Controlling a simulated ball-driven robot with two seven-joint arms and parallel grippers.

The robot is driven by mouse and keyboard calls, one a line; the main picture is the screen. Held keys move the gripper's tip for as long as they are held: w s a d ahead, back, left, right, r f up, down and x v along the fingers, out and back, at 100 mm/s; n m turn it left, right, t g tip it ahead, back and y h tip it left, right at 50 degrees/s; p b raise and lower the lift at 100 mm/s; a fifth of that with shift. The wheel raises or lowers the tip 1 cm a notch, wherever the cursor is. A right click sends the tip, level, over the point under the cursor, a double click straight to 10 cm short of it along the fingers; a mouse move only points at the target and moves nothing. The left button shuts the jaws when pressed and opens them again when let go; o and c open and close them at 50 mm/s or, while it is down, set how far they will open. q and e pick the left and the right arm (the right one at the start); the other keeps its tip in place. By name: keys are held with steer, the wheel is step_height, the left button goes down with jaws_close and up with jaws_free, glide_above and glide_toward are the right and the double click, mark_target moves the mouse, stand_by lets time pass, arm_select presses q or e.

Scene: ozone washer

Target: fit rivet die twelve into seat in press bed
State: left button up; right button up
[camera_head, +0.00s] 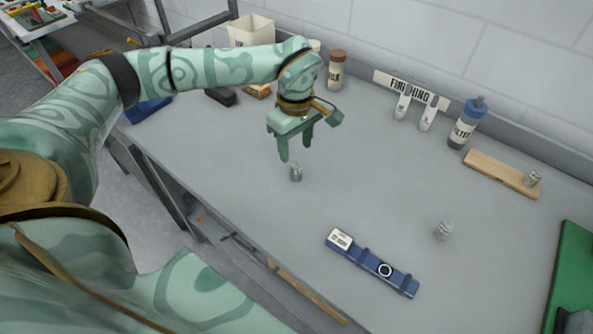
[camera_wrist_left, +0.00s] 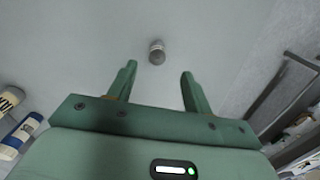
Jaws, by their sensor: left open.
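A small silver metal cylinder (camera_head: 296,173) stands on the grey table below my left gripper (camera_head: 296,150). It also shows in the left wrist view (camera_wrist_left: 157,52), beyond the fingertips and between their lines. My left gripper is open and empty, above the table and apart from the cylinder. A second silver cylinder (camera_head: 443,231) stands at the right of the table. A third one (camera_head: 535,178) is on a wooden board. The blue press bed (camera_head: 350,257) lies near the front, with a white-ringed round seat (camera_head: 385,270) and a white label. Which cylinder is die twelve cannot be read.
A wooden board (camera_head: 490,171), a blue-capped bottle (camera_head: 467,122), a brown-capped jar (camera_head: 337,70) and a white bin (camera_head: 250,30) stand along the back. A green mat (camera_head: 572,270) is at the right edge. The table between cylinder and blue bed is clear.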

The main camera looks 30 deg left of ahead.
mark_target(296, 164)
arm_select(q)
step_height(296, 164, down, 3)
steer(key=shift+f, duration=0.1)
steer(key=f, duration=0.2)
steer(key=f+b, duration=0.1)
steer(key=f, duration=0.2)
steer(key=shift+w+a, duration=0.1)
steer(key=shift+w, duration=0.1)
jaws_close()
